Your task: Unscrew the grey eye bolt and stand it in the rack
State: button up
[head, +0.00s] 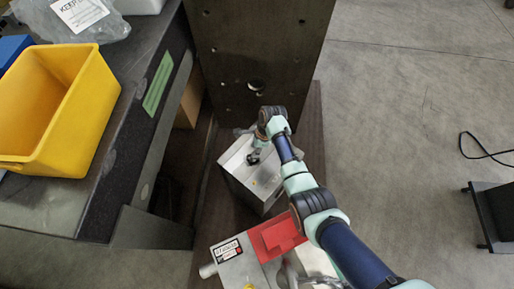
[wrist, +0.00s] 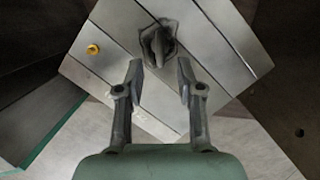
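The grey eye bolt (wrist: 158,42) is on the top face of a metal mould base (wrist: 112,38) in the wrist view. Its loop stands up from a dark patch on the plate. My gripper (wrist: 160,72) is open, its two fingers apart with nothing between them. The fingertips point at the eye bolt and appear just short of it. In the head view my gripper (head: 254,156) is over the mould base (head: 262,194), and the eye bolt is hard to make out beneath it. I cannot pick out the rack with certainty.
A small orange ring (wrist: 92,49) sits on the same mould base. A red piece (head: 277,236) lies on another block near the front. A yellow bin (head: 62,112) stands on a dark bench at the left. A tall dark plate (head: 258,50) rises behind. Open floor lies right.

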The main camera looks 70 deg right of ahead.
jog(key=b+x, duration=0.3)
jog(key=x, duration=0.2)
jog(key=shift+f, duration=0.1)
grip_shut()
jog(key=n+b, duration=0.1)
jog(key=n, duration=0.1)
jog(key=n+y+b, duration=0.1)
jog(key=n, duration=0.2)
jog(key=shift+w+d+f+n+g, duration=0.1)
jog(key=shift+w+f+n+g, duration=0.1)
jog(key=shift+n+g, duration=0.15)
jog(key=shift+n+g+b, duration=0.25)
jog(key=shift+n+b, duration=0.35)
jog(key=shift+n, duration=0.35)
jog(key=shift+s+r+n+y, duration=0.1)
jog(key=shift+r+n+y, duration=0.2)
jog(key=shift+n, duration=0.4)
